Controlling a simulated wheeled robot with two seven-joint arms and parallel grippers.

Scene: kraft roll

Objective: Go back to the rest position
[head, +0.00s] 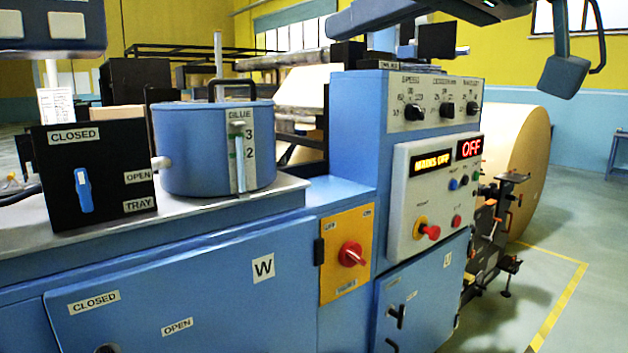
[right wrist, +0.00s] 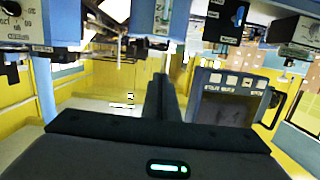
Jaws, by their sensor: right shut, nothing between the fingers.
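My right gripper (head: 338,26) is at the top of the head view, its dark body at the top right and its fingers reaching left above the machine. In the right wrist view its fingers (right wrist: 163,92) are together, with nothing between them. It is apart from the control cabinet (head: 348,120) below it. My left gripper is in neither view.
A blue glue pot (head: 190,150) and a black switch box (head: 115,195) stand on the blue machine at left. A red rotary switch (head: 352,254) is on a yellow plate. A large kraft roll (head: 530,150) stands behind. The floor at right is clear.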

